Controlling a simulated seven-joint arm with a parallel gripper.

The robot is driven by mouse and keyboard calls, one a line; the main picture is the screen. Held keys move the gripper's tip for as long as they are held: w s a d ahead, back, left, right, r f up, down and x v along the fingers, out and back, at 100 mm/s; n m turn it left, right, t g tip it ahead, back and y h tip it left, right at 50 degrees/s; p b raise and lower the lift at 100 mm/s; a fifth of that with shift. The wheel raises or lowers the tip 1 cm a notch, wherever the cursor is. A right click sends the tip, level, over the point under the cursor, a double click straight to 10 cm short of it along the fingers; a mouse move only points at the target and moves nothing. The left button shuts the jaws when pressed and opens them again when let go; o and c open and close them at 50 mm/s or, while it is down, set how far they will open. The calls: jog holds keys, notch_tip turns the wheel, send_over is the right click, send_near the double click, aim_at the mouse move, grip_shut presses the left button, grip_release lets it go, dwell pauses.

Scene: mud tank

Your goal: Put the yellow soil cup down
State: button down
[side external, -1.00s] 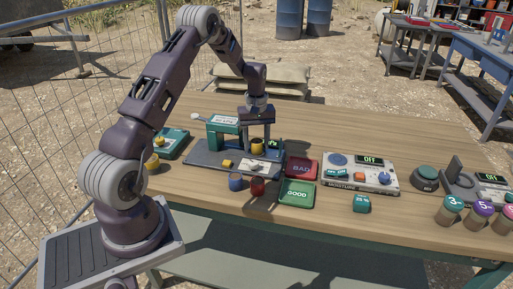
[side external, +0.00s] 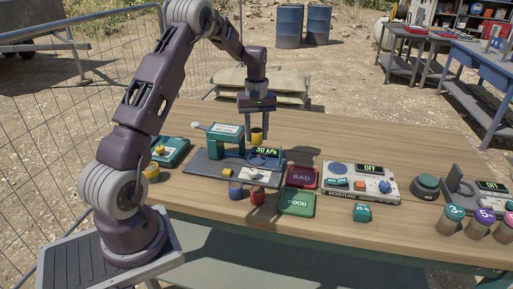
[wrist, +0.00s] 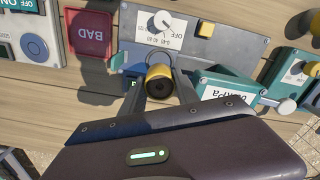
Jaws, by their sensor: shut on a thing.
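The yellow soil cup (side external: 257,134) is held between the two fingers of my gripper (side external: 257,128), which point down. In the wrist view the yellow cup (wrist: 160,80) sits between the fingertips, its dark top facing the camera. In the side view the cup appears just behind the tester's display, which reads 30 kPa; its exact height is hard to tell. The grey tester base (side external: 205,170) carries a green press (side external: 225,136). A red BAD pad (side external: 302,177) and a green GOOD pad (side external: 296,202) lie to its right.
A blue cup (side external: 235,190) and a red cup (side external: 257,196) stand in front of the tester. The moisture meter (side external: 345,196), reading OFF, is right of the pads. Several lidded jars stand at the far right. Bare wood (side external: 310,138) lies behind the tester.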

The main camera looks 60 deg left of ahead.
jog(key=shift+w+d+r, duration=0.25)
jog(key=shift+r, duration=0.35)
jog(key=shift+w+d+r, duration=0.2)
jog(key=shift+d+r, duration=0.05)
jog(key=shift+r, duration=0.35)
send_over(302, 177)
jog(key=f, duration=0.1)
notch_tip(302, 177, down, 10)
jog(key=shift+s+f, duration=0.1)
jog(key=c, duration=0.9)
grip_release()
jog(key=shift+f, duration=0.1)
